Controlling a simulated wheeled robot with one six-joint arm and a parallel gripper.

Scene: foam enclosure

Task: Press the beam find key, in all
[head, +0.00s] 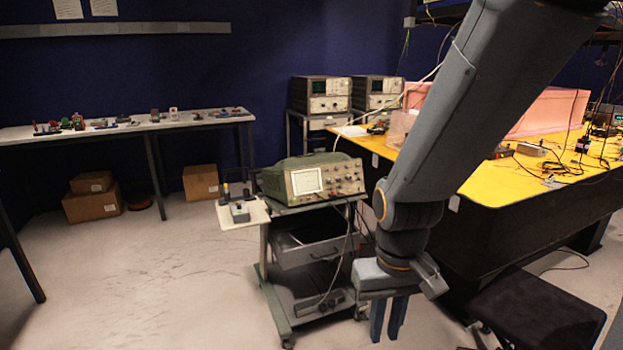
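A green oscilloscope (312,178) with a lit screen at the left of its front panel sits on top of a grey wheeled cart (282,232). Knobs and keys fill the right of its panel (346,181). The beam find key is too small to tell apart. My gripper (387,332) points down in front of the cart's right side, lower in the picture than the oscilloscope and apart from it. Its two blue fingers show a narrow gap with nothing visible between them. My arm covers what lies just right of the oscilloscope.
A pale side shelf (257,214) on the cart's left holds a small grey box (239,212). A yellow-topped bench (478,186) stands right, with a black stool (540,312) before it. Cables hang by the cart. The floor at left (150,285) is clear.

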